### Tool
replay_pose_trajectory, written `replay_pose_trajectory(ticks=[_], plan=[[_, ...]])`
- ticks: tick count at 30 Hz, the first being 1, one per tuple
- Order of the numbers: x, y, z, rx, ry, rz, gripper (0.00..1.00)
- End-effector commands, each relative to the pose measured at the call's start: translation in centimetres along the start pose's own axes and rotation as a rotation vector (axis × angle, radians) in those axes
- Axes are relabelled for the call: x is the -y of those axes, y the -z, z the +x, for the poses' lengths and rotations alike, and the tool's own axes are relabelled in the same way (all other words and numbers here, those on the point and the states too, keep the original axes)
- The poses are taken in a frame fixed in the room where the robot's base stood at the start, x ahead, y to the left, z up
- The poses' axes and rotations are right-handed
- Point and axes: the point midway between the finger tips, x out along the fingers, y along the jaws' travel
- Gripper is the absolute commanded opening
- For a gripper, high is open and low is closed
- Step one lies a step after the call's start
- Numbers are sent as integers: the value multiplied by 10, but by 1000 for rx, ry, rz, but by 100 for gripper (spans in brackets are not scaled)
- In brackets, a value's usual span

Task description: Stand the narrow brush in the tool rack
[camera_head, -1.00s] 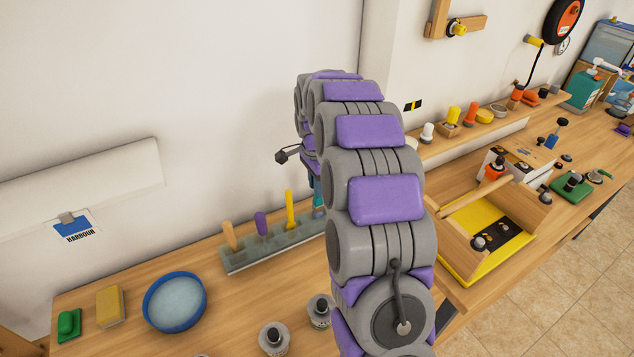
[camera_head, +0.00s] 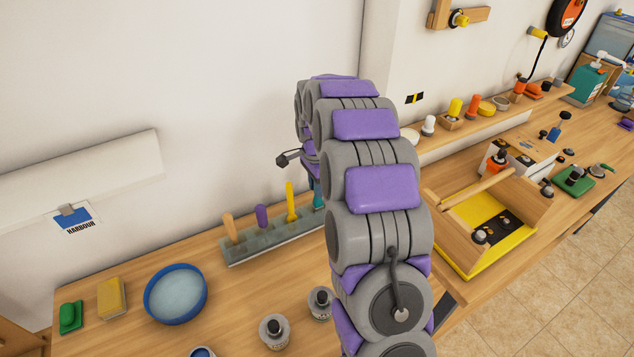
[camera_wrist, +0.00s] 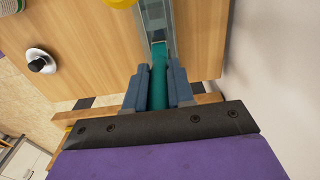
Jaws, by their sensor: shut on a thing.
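The teal handle of the narrow brush (camera_wrist: 158,88) is between the two fingers of my gripper (camera_wrist: 160,76) in the wrist view. My gripper is shut on it. The brush's far end meets or overlaps the grey tool rack (camera_wrist: 156,15); I cannot tell whether it is seated in a slot. In the head view the tool rack (camera_head: 262,247) stands on the bench by the wall, and a bit of the teal brush (camera_head: 318,194) shows at its right end. My arm hides the gripper and most of the brush there.
The rack holds a wooden-handled tool (camera_head: 230,227), a purple one (camera_head: 262,217) and a yellow one (camera_head: 291,203). A blue bowl (camera_head: 176,293), yellow sponge (camera_head: 111,298) and green scrubber (camera_head: 70,317) lie left. A wooden frame with a yellow base (camera_head: 452,248) stands right of my arm.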

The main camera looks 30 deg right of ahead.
Motion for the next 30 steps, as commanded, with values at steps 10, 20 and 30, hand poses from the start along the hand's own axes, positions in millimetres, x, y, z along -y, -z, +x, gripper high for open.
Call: replay_pose_trajectory(ticks=[10,20,30], plan=[[0,-1,6,0,1,0,0],[0,-1,6,0,1,0,46],[0,-1,5,0,1,0,52]])
